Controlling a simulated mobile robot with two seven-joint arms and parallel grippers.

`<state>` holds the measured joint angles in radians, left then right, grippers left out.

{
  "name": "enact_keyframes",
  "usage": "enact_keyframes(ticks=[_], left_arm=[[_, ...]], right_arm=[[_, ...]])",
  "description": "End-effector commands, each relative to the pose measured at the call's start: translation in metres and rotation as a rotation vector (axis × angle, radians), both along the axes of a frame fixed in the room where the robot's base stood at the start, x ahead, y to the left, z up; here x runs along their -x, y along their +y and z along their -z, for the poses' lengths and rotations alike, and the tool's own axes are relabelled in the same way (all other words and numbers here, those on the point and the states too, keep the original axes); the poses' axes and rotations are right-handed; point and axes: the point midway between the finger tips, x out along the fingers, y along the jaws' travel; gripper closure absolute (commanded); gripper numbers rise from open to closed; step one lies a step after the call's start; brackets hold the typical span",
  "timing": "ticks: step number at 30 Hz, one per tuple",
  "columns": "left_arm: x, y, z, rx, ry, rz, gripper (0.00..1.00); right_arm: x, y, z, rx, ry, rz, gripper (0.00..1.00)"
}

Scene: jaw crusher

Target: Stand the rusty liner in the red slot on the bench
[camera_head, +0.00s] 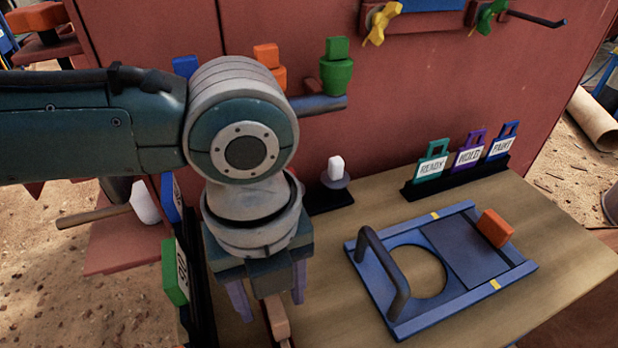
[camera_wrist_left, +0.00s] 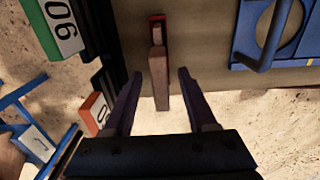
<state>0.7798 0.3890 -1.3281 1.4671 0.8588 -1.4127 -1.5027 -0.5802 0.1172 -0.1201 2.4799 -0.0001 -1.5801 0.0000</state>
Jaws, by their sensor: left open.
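My left gripper (camera_head: 270,290) points down over the left part of the bench (camera_head: 545,235), its fingers apart. In the left wrist view its two fingers (camera_wrist_left: 158,98) show on either side of the rusty liner (camera_wrist_left: 159,80), with a gap at each side. The liner is a narrow brown bar, and a small part of it (camera_head: 278,322) shows below the gripper in the head view. Its far end is at a small red-and-dark piece, apparently the red slot (camera_wrist_left: 157,17). I cannot tell how deeply the liner sits in it. My right gripper is not in view.
A blue frame (camera_head: 462,302) with a raised handle and an orange block (camera_head: 495,228) lies to the right. Label tags (camera_head: 433,165) stand in a black rack at the back. A green numbered tag (camera_wrist_left: 62,25) stands left of the liner. A red wall (camera_head: 430,95) rises behind.

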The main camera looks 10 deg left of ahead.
Motion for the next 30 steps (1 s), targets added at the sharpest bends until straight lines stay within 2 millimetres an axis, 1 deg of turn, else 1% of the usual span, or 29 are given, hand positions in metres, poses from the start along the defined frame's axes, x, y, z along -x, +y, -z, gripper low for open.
enact_keyframes(ticks=[5,9,12,15,20,30], left_arm=[[-0.002,0.000,-0.030,0.003,-0.006,0.002,0.43],[-0.002,-0.001,-0.060,0.004,-0.006,0.001,0.43],[-0.002,0.000,-0.078,0.002,-0.005,0.001,0.43],[-0.002,-0.001,-0.090,0.002,-0.005,0.001,0.43],[-0.001,-0.001,-0.098,0.002,-0.004,0.000,0.43],[-0.001,-0.001,-0.098,0.002,-0.004,0.000,0.43]], right_arm=[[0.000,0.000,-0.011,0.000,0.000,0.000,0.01],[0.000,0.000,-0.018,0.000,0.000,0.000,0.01],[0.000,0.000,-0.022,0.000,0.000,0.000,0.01],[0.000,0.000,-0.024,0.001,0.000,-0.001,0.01],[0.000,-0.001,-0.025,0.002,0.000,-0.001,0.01],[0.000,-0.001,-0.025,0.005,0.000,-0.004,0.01]])
